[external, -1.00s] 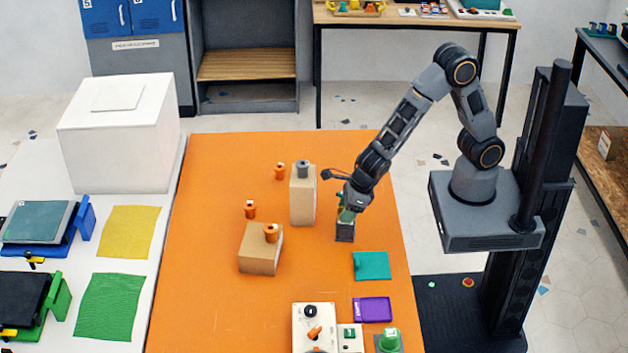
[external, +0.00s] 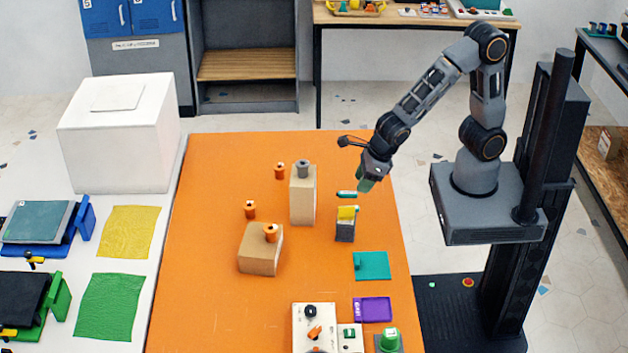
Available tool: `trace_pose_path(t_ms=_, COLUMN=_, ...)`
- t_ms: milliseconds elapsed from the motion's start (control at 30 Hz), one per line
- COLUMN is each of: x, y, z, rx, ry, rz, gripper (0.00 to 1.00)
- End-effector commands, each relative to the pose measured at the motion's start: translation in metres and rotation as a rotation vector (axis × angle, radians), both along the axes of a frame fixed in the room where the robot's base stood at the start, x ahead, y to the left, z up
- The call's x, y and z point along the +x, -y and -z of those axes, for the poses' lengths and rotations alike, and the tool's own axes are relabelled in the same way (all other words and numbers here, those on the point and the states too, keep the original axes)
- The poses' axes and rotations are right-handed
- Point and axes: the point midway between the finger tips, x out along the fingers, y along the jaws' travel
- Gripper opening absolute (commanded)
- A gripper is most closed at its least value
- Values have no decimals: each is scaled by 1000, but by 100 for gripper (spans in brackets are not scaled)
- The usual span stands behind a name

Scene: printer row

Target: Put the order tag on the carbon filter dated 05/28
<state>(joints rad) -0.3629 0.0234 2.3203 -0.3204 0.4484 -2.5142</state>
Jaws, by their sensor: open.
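My gripper (external: 367,184) is open, with greenish fingers pointing down, above the right part of the orange table. It is up and to the right of a small dark holder (external: 345,232) with a yellow piece (external: 347,212) at its top, perhaps the order tag. Small orange canisters stand on the table (external: 280,171), on the table nearer the front (external: 250,210) and on a low cardboard box (external: 271,233). A grey canister (external: 303,169) sits on a tall cardboard box (external: 302,200). Which is the carbon filter dated 05/28 cannot be told; no dates are readable.
A small green piece (external: 347,194) lies behind the holder. A teal mat (external: 372,266), a purple tray (external: 372,309) and a control panel (external: 314,328) are toward the front. The orange table's left part (external: 200,260) is clear.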

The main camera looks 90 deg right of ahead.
Motion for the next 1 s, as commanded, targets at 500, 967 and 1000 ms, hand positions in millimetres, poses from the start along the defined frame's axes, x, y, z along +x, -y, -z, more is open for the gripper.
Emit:
trace_pose_path(t_ms=500, x=-26, y=46, z=-50, rx=331, ry=17, rz=852, gripper=45)
trace_pose_path(t_ms=967, x=-95, y=103, z=-103, rx=1008, ry=21, rz=2467, gripper=45)
trace_pose_path(t_ms=1000, x=-99, y=105, z=-105, rx=1047, ry=19, rz=2554, gripper=45)
